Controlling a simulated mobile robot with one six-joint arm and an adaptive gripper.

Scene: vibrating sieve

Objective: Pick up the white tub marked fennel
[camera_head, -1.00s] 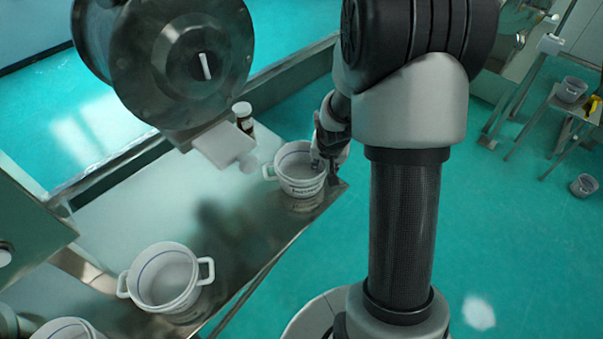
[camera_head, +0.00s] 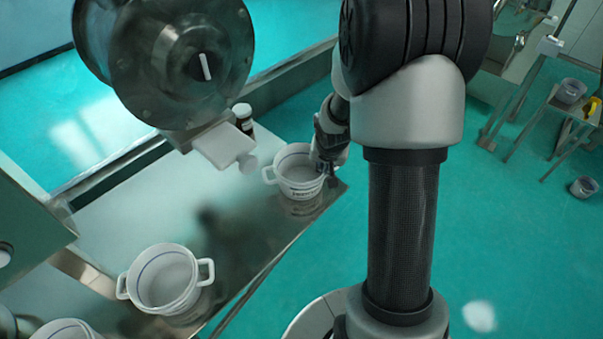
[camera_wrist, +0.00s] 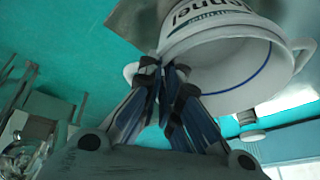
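The white tub marked fennel (camera_head: 299,187) sits near the far right end of the steel table. In the wrist view the tub (camera_wrist: 230,75) shows part of its dark label, upside down, and a blue line inside its rim. My gripper (camera_head: 322,165) is at the tub's right side. In the wrist view the fingertips of my gripper (camera_wrist: 164,68) are close together at the handle on that side, with a little white between them. They look shut on that handle, which they partly hide. The opposite handle is free.
Another white tub (camera_head: 165,279) stands nearer on the steel table (camera_head: 150,220), with part of a third (camera_head: 67,331) at the lower left. The sieve drum (camera_head: 165,60) overhangs the table.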

